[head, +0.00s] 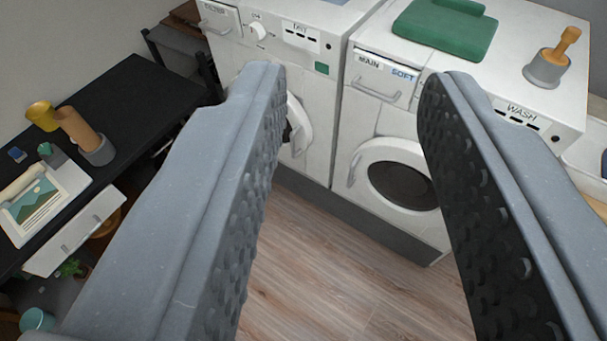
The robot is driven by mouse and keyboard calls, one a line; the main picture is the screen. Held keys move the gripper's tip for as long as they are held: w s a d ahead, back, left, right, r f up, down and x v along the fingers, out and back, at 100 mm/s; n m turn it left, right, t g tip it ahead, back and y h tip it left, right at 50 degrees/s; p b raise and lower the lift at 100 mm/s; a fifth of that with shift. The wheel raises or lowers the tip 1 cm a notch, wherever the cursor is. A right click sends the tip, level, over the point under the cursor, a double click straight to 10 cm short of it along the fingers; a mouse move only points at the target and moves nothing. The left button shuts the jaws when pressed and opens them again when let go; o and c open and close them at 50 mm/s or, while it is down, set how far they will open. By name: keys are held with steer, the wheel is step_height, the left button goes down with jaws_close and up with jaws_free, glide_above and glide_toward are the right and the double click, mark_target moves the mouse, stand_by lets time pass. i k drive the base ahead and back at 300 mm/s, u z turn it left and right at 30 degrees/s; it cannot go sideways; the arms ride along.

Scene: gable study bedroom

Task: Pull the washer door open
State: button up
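The washer (377,135) is the white machine right of centre, marked WASH, with a MAIN SOFT drawer. Its round white door (410,149) with dark glass looks shut. A pale curved door handle (355,169) sits at the door's left edge. My gripper (354,78) is open and empty, its two grey fingers wide apart, nearer to the camera than the machines. The right finger hides part of the washer's front and the door's right edge.
A dryer (328,110) marked DRY stands left of the washer; its round door (299,125) seems ajar, partly behind my left finger. A green folded thing (446,28) and a grey mortar (546,70) sit on the washer. A black desk (128,92) is at left. Wood floor (330,270) lies clear in front.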

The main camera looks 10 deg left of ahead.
mark_target(392, 173)
steer(key=u, duration=0.25)
steer(key=i, duration=1)
steer(key=z, duration=0.05)
